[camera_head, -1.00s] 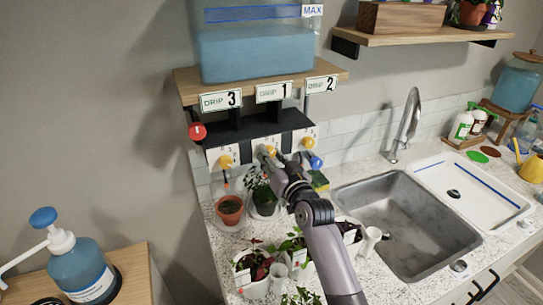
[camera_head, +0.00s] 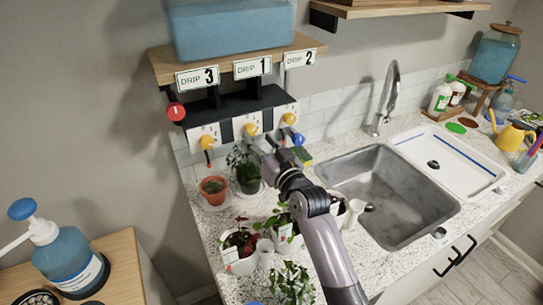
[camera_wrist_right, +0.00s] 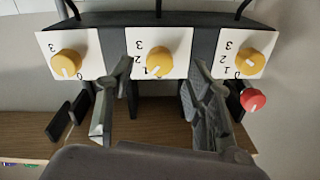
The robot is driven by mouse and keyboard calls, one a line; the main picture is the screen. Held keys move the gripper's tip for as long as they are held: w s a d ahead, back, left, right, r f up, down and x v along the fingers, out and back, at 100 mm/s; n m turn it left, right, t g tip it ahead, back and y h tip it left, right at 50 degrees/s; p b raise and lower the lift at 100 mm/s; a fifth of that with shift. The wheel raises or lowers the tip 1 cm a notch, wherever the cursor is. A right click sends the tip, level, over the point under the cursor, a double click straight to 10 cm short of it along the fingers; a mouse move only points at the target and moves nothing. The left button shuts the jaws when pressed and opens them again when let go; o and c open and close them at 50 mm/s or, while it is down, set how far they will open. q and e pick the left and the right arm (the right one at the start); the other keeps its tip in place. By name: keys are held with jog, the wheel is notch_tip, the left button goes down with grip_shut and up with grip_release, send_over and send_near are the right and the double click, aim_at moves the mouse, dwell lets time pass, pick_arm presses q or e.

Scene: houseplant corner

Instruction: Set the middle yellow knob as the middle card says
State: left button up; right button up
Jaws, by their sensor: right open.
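The middle yellow knob (camera_head: 251,129) sits on a white dial plate below the middle card (camera_head: 252,67), which reads DRIP 1. In the right wrist view the middle knob (camera_wrist_right: 158,61) shows upside down, with its pale pointer mark towards the lower edge, near the 1 and 0 end; the exact setting is hard to tell. My right gripper (camera_head: 262,150) is open and empty, just below and in front of the knob. In the right wrist view its fingers (camera_wrist_right: 160,95) stand apart, on either side below the knob, not touching it. My left gripper is out of view.
Yellow knobs sit left (camera_head: 207,142) and right (camera_head: 290,118), under cards DRIP 3 (camera_head: 197,77) and DRIP 2 (camera_head: 300,58). A red knob (camera_head: 175,111) and a blue one (camera_head: 298,139) are nearby. Potted plants (camera_head: 214,189) stand below; the sink (camera_head: 385,195) is right.

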jog(key=v, duration=0.8)
